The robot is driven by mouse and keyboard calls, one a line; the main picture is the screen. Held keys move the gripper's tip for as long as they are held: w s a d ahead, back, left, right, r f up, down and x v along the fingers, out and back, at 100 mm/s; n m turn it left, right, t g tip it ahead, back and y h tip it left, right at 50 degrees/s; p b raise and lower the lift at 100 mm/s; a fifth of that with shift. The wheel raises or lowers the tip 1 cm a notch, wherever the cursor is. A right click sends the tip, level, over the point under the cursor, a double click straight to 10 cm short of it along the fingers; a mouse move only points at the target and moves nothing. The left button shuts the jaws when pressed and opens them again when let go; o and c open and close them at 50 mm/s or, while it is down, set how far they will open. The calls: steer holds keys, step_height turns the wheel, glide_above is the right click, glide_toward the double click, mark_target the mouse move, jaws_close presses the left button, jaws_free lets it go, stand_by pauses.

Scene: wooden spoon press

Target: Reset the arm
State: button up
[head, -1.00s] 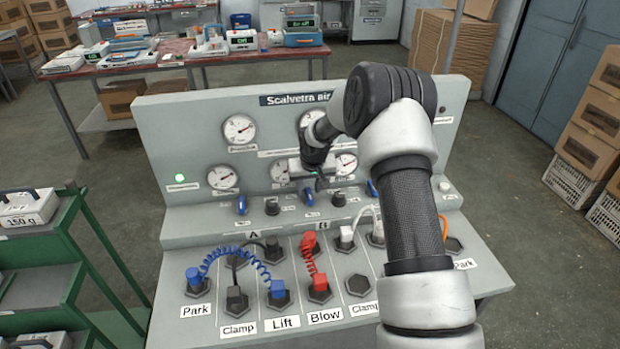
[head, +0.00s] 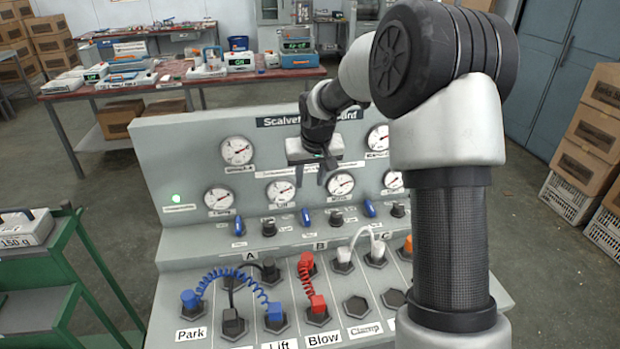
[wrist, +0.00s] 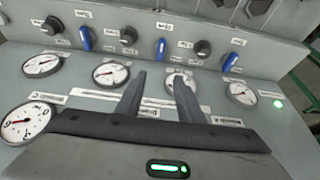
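My gripper (head: 312,178) hangs in front of the upper gauge face of the grey press panel (head: 170,150). In the wrist view, its two dark fingers (wrist: 160,78) stand apart with nothing between them, so it is open and empty. The fingers overlap the row of white gauges there, and I cannot tell how far off the panel is. My upper arm covers the right part of the panel in the head view.
Below are blue levers (head: 239,229), black knobs and plug sockets. A blue coiled hose (head: 235,270), a red coiled hose (head: 310,284) and a white hose (head: 362,233) join plugs. A green rack (head: 40,255) stands left, a red-topped table (head: 180,79) behind.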

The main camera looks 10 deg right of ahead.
steer(key=s+r+h+p, duration=0.1)
steer(key=s+r+p, duration=0.2)
steer(key=s+r, duration=1.35)
steer(key=s+r+t+y+p, duration=0.1)
steer(key=s+r+p, duration=0.1)
steer(key=s, duration=1.8)
steer(key=shift+r, duration=0.3)
steer(key=shift+a, duration=0.1)
